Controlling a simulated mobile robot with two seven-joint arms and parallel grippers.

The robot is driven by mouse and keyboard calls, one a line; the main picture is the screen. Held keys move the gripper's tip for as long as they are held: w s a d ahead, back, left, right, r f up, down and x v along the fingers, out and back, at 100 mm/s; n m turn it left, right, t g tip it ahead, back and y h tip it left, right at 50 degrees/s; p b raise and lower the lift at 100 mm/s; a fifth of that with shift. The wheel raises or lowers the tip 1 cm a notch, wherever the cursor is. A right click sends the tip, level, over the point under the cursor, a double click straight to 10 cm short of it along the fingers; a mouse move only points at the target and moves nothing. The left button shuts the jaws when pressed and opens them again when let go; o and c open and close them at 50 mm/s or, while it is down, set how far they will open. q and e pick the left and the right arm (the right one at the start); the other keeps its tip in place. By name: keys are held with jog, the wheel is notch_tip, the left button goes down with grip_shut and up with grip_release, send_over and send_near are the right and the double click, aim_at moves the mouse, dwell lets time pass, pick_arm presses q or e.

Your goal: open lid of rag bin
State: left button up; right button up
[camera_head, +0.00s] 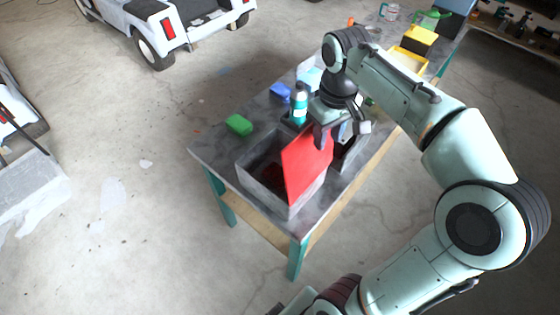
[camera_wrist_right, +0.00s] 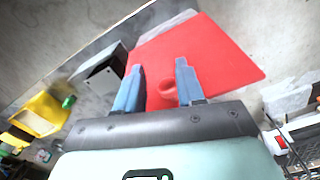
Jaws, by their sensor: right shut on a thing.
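The rag bin (camera_head: 288,206) is a grey open-topped box at the near end of the workbench. Its red lid (camera_head: 303,168) stands steeply tilted over the bin's right part, leaving the dark inside showing on the left. My right gripper (camera_head: 330,134) is at the lid's upper right side, shut on its round red knob (camera_wrist_right: 168,90). In the wrist view the blue fingers (camera_wrist_right: 159,82) are on either side of the knob, with the red lid (camera_wrist_right: 215,50) spread behind them. My left gripper is out of view.
The grey workbench (camera_head: 212,150) carries a green block (camera_head: 239,125), a blue block (camera_head: 281,90) and a teal bottle (camera_head: 299,105) close behind the bin. A yellow bin (camera_head: 408,59) stands farther back. White carts are at the left.

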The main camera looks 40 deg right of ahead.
jog(key=shift+s+d+f+b, duration=0.2)
jog(key=shift+s+b, duration=0.15)
jog(key=shift+s, duration=0.35)
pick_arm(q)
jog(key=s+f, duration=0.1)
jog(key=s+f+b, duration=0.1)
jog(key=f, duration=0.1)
pick_arm(e)
jog(key=s, duration=0.4)
jog(key=shift+d+f, duration=0.15)
jog(key=shift+f, duration=0.2)
jog(key=shift+w, duration=0.1)
jog(key=o, duration=0.4)
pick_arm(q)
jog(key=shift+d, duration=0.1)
pick_arm(e)
jog(key=shift+d, duration=0.1)
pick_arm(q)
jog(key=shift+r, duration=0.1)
